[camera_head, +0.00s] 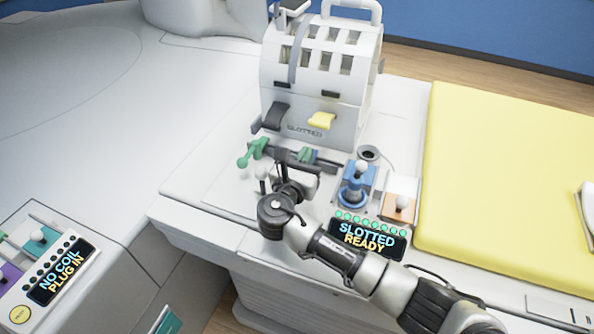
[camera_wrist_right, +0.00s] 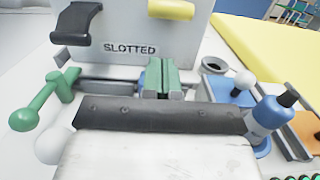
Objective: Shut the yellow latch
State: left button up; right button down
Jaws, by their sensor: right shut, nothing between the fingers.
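The yellow latch (camera_head: 322,120) is a small flap on the lower front of the white slotted housing (camera_head: 350,120), to the upper right of the "SLOTTED" lettering. It sticks outward from the panel. In the right wrist view its lower part (camera_wrist_right: 171,9) shows at the top edge, cut off by the frame. A similar dark latch (camera_head: 275,116) is to its left. My right gripper (camera_head: 282,168) is shut and empty, in front of the housing and lower left of the yellow latch, apart from it. My left gripper is not in view.
Between my gripper and the housing are a green ball-ended handle (camera_head: 252,153), a dark rail and a green block (camera_head: 307,155). A blue plunger (camera_head: 355,187) and an orange-based knob (camera_head: 401,203) stand to the right. A display (camera_head: 368,236) reads "SLOTTED READY". A yellow pad (camera_head: 500,170) lies at right.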

aim_at(323, 121)
jog(key=shift+w+d+r+p, duration=0.25)
jog(key=shift+w+r+p, duration=0.05)
jog(key=shift+w+r, duration=0.45)
jog(key=shift+w+d+r+p, duration=0.25)
jog(key=shift+w+r+p, duration=0.05)
jog(key=shift+w+r, duration=0.45)
